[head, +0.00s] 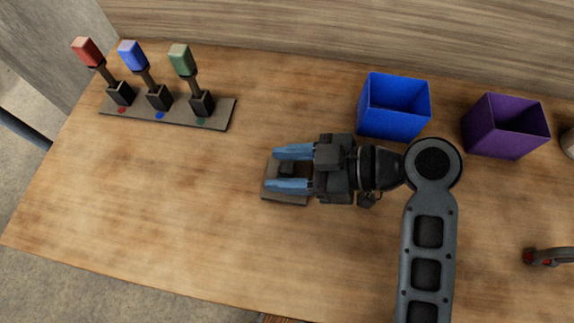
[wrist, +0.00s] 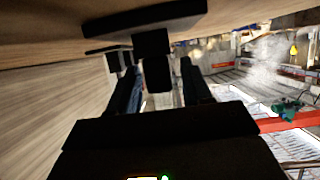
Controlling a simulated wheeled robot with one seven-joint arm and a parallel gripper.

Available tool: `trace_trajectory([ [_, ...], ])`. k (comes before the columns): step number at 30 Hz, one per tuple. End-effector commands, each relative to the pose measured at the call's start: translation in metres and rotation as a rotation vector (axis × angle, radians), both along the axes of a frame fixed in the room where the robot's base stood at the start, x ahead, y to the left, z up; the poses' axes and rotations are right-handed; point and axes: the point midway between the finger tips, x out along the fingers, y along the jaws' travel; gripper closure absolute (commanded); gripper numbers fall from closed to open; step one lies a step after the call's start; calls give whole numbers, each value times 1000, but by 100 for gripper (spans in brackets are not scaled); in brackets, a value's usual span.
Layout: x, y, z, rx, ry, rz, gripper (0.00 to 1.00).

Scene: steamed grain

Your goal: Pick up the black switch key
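The black switch key (head: 287,169) is a small dark block on a flat grey-brown base plate (head: 285,197) in the middle of the table. My gripper (head: 272,168) comes from the right, its two blue fingers open on either side of the key. In the wrist view the key (wrist: 157,74) is a dark block between the fingers, with a gap visible at its right side. The dark base plate (wrist: 145,18) shows above it. The gripper's body hides part of the plate in the head view.
A board (head: 218,118) with red, blue and green levers stands at the back left. A blue bin (head: 393,108) and a purple bin (head: 504,126) stand at the back right. The left and front table areas are clear.

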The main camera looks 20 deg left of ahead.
Motion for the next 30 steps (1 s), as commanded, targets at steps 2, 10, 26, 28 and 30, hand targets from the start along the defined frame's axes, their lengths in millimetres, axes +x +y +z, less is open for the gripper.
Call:
trace_trajectory([
  [2,0,0,0,0,0,0,59],
  [10,0,0,0,0,0,0,85],
  [26,0,0,7,0,-1,0,100],
  [28,0,0,14,0,-2,1,100],
  [30,0,0,23,0,-2,1,100],
])
